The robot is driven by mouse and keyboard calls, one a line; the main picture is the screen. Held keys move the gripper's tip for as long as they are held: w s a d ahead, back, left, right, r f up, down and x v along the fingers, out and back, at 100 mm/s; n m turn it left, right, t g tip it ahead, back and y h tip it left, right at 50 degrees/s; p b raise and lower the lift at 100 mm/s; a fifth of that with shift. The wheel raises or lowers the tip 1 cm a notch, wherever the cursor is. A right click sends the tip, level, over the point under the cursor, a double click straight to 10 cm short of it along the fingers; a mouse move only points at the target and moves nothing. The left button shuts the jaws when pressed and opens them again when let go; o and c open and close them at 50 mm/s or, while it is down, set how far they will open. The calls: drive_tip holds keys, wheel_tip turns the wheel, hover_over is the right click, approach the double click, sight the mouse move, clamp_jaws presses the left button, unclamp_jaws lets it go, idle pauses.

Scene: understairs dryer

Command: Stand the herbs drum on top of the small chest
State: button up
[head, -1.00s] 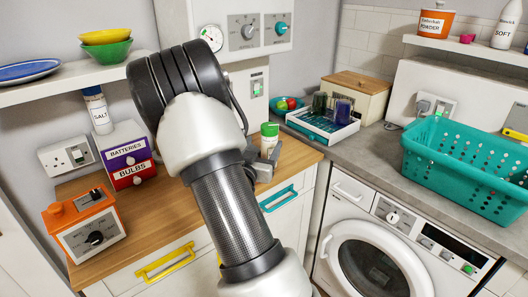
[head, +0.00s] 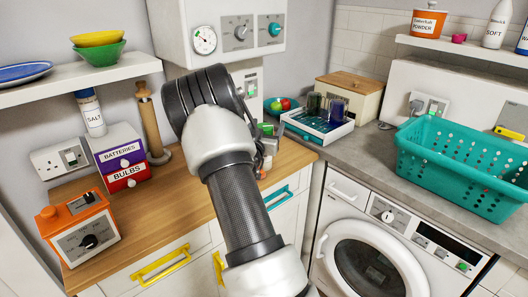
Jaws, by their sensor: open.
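A white drum with a green lid (head: 265,129), likely the herbs drum, stands at the right end of the wooden worktop; my arm and gripper hide most of it, and no label shows. The small chest (head: 122,166), with a purple BATTERIES drawer and a red BULBS drawer, stands on the worktop's left part against the wall. A white SALT drum with a blue lid (head: 93,116) is upright at the chest's back left; I cannot tell whether it rests on the chest. My gripper (head: 267,147) is open at the green-lidded drum; whether it touches is unclear.
An orange timer box (head: 80,230) stands in front of the chest. A wooden post (head: 149,122) stands right of the chest. A shelf (head: 80,82) with bowls overhangs it. The wooden worktop (head: 180,195) is bare in the middle. A tray (head: 318,128) with dark cups lies at the back.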

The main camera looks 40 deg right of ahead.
drive_tip(key=shift+r, duration=0.1)
clamp_jaws()
